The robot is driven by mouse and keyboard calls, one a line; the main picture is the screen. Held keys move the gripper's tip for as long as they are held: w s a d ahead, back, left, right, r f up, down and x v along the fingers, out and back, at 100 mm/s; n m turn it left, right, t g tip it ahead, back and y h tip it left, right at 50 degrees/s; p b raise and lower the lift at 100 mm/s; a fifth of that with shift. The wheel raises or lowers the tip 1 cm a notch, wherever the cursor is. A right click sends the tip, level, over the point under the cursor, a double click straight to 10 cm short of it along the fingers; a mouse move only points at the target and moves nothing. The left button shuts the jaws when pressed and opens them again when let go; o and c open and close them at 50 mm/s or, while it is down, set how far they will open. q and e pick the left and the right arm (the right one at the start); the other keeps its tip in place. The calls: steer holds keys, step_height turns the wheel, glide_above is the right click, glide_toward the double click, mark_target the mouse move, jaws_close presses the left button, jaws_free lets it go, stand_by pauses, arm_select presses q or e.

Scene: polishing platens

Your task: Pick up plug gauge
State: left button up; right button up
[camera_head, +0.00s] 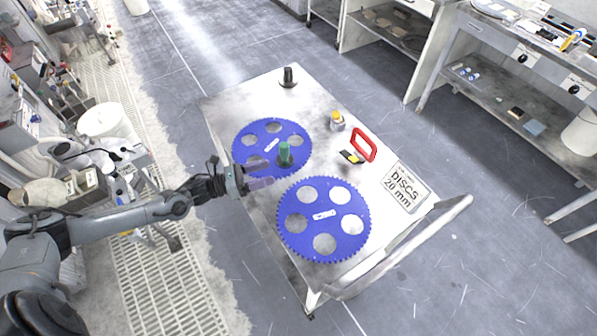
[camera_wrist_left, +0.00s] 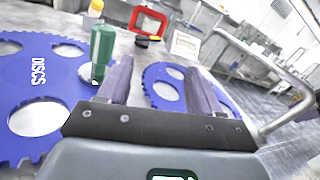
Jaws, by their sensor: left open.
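In the left wrist view the green gauge (camera_wrist_left: 103,50) stands just left of the left finger, outside the gap between the fingers. My left gripper (camera_head: 268,173) is open and empty, low over the cart beside the gauge. Its two purple-grey fingers (camera_wrist_left: 158,75) show in the left wrist view. My right gripper is not in view.
A second blue toothed disc (camera_head: 323,247) lies nearer on the white cart (camera_head: 325,98). A red frame (camera_head: 372,148), a yellow-capped bottle (camera_head: 337,124), a black-and-yellow item (camera_head: 350,157), a black knob (camera_head: 288,77) and a "DISCS 20 mm" sign (camera_head: 405,188) are also there.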

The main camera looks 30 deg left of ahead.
mark_target(291, 158)
arm_select(q)
steer(key=w+a+f+b, duration=0.1)
steer(key=a+b, duration=0.1)
steer(key=w+a+m+b, duration=0.1)
steer(key=a+b, duration=0.1)
steer(key=w+a+f+m+b, duration=0.1)
steer(key=w+a+b, duration=0.1)
steer(key=shift+w+f, duration=0.1)
steer(key=shift+f, duration=0.2)
steer(key=shift+w+r+b, duration=0.1)
steer(key=shift+w+b, duration=0.05)
steer(key=shift+b, duration=0.4)
steer(key=shift+w, duration=0.3)
steer(key=b+x, duration=0.1)
steer(key=x, duration=0.4)
steer(key=shift+w+d+r, duration=0.1)
steer(key=shift+w+d, duration=0.05)
steer(key=shift+w+a+b+x, duration=0.15)
steer(key=shift+b+x, duration=0.15)
steer(key=shift+x, duration=1.05)
steer(key=shift+w+a+b+x, duration=0.1)
steer(key=shift+b+x, duration=0.2)
steer(key=shift+x, duration=1)
steer(key=shift+s, duration=0.1)
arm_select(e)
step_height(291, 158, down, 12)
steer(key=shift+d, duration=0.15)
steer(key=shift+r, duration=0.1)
